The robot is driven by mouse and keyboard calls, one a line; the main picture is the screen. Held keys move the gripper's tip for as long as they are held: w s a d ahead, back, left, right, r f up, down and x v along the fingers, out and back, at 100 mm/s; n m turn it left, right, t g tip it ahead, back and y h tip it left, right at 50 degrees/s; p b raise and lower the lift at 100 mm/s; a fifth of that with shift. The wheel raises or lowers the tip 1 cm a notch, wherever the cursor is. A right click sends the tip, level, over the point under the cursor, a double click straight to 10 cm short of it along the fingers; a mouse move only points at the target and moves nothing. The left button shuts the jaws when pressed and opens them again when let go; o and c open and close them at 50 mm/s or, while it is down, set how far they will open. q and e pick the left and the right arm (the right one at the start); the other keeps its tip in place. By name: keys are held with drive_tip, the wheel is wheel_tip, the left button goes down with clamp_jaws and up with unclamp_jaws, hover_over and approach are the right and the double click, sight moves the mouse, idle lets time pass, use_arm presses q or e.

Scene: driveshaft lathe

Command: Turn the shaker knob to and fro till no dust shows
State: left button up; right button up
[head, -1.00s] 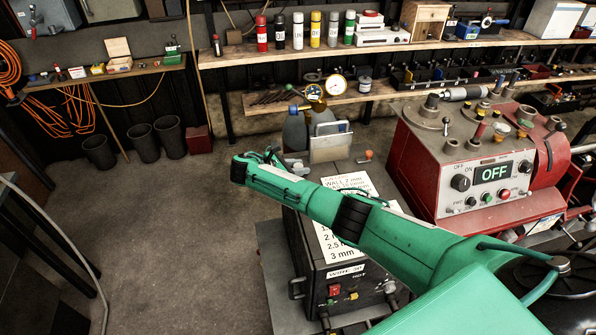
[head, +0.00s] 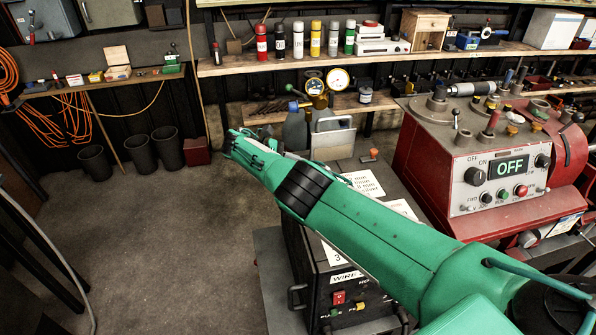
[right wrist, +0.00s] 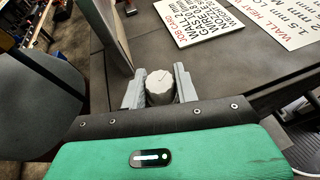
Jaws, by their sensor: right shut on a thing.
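My right gripper (right wrist: 158,84) shows in the right wrist view with its two grey fingers either side of a pale grey round knob (right wrist: 160,90). The fingers are shut on it. A dark line marks the knob's top. In the head view my right arm crosses from the lower right, and its hand (head: 243,146) is at the far left end; the knob cannot be made out there. I cannot make out any dust. My left gripper is in neither view.
A black box with printed cards (head: 367,184) on top stands under my right arm. A red machine (head: 440,170) with an OFF display is at the right. Shelves with bottles (head: 298,36) line the back wall. The floor (head: 170,240) at the left is clear.

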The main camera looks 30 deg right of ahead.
drive_tip(key=shift+d+r, duration=0.1)
drive_tip(key=shift+r, duration=0.1)
idle(0.3)
drive_tip(key=o, duration=1)
drive_tip(key=shift+f, duration=0.1)
